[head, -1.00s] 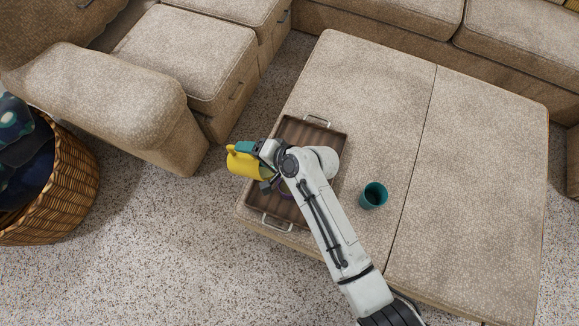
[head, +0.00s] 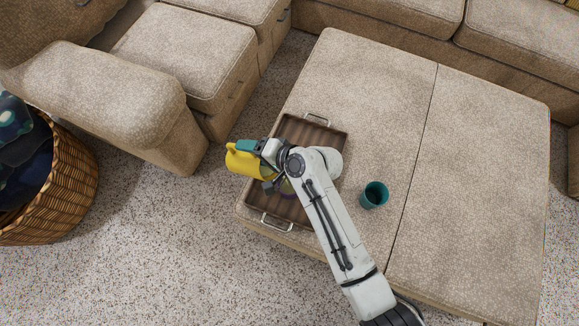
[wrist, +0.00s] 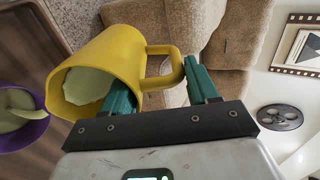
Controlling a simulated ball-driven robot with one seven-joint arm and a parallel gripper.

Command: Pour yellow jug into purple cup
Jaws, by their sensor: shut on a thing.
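The yellow jug (head: 243,165) is tipped onto its side above the left edge of the tray. In the wrist view the jug (wrist: 112,58) has its mouth toward the lower left, with pale liquid inside. My gripper (head: 252,147) is shut on its handle; the green fingers (wrist: 165,88) show on both sides of it. The purple cup (wrist: 35,133) is at the left edge of the wrist view, beside the jug's mouth, with pale liquid in it. In the head view the purple cup (head: 287,187) is mostly hidden behind my arm.
The wooden tray (head: 295,130) with metal handles lies on the beige ottoman (head: 375,95). A teal cup (head: 374,195) stands right of my arm. A wicker basket (head: 70,190) is at far left, sofas (head: 190,50) behind. The ottoman's right half is clear.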

